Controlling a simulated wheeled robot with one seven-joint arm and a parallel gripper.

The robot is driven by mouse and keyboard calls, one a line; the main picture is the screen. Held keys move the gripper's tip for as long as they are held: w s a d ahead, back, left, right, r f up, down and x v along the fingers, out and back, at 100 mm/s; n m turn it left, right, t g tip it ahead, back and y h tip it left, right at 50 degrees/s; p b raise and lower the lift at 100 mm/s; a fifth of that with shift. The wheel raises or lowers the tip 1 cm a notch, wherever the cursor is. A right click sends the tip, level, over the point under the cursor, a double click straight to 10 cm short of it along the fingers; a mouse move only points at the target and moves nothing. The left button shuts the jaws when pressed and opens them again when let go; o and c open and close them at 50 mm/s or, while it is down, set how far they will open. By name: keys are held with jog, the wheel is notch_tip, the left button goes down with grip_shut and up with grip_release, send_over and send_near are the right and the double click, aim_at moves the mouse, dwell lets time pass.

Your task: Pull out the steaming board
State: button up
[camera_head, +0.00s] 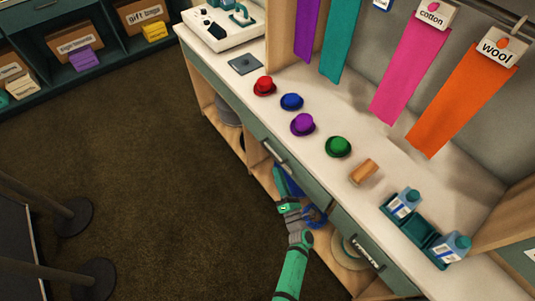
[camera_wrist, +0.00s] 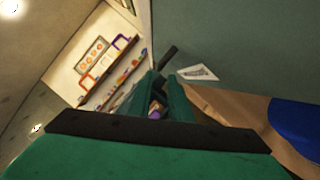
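A steaming board is not plainly seen as a board. A teal front panel (camera_head: 245,120) under the white counter carries a bar handle (camera_head: 274,152). In the wrist view a dark bar (camera_wrist: 167,58) stands out from a teal panel (camera_wrist: 230,45), beside a small white label (camera_wrist: 197,73) that I cannot read. My gripper (camera_head: 278,170) is low in front of the counter, at the lower end of that handle. In the wrist view my gripper's fingers (camera_wrist: 161,85) are close together with the bar at their tips. Whether they clamp it is unclear.
A second panel with a handle (camera_head: 364,250) is to the right. Open shelves lie below. Dark posts (camera_head: 75,216) stand at left; the brown floor between is clear.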

aim_at(272, 154)
jog(key=x, duration=0.9)
jog(key=shift+w, duration=0.25)
jog(key=shift+c, duration=0.6)
